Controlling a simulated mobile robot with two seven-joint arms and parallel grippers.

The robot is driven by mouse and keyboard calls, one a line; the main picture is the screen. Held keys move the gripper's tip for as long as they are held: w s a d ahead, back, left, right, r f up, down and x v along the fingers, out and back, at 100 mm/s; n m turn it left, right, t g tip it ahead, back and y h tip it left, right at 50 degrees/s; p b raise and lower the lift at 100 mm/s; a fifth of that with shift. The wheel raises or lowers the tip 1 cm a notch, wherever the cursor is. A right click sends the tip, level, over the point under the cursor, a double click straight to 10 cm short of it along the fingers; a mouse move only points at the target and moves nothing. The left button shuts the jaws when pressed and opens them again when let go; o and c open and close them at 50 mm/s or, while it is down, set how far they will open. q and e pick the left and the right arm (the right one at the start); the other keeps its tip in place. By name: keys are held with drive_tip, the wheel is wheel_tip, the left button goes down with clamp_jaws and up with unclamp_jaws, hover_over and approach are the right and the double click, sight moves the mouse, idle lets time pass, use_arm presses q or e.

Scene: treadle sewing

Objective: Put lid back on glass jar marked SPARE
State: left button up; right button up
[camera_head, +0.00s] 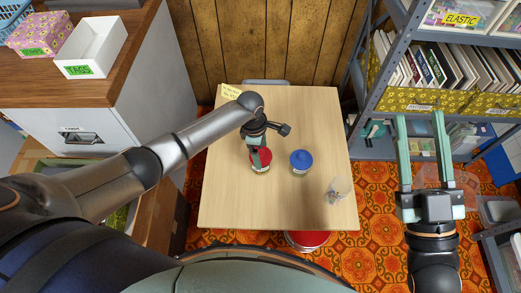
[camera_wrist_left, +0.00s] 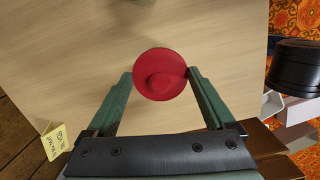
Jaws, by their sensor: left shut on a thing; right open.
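A red lid with a round knob (camera_wrist_left: 160,75) lies between the fingers of my left gripper (camera_wrist_left: 160,78), which is shut on it. In the head view the red lid (camera_head: 261,156) is over the middle of the table, under my left gripper (camera_head: 257,153); something greenish shows below it, and I cannot tell whether it rests on a jar. A jar with a blue lid (camera_head: 301,161) stands just right of it. A clear open glass jar (camera_head: 337,190) with small things in it is near the table's right front. No SPARE marking is readable. My right gripper (camera_head: 420,117) is open and empty, right of the table.
The pale wooden table (camera_head: 230,205) is mostly clear. A yellow note (camera_head: 231,92) lies at its far left corner. A grey shelf with books (camera_head: 440,65) stands at the right, near my right gripper. A cabinet (camera_head: 75,130) stands left. A red round thing (camera_head: 307,239) is below the front edge.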

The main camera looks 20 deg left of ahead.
use_arm(q)
drive_tip(key=shift+f+p, duration=0.15)
drive_tip(key=shift+p, duration=0.6)
idle(0.8)
drive_tip(key=o, duration=1)
drive_tip(key=shift+r+p, duration=3.55)
drive_tip(key=shift+p, duration=0.75)
clamp_jaws()
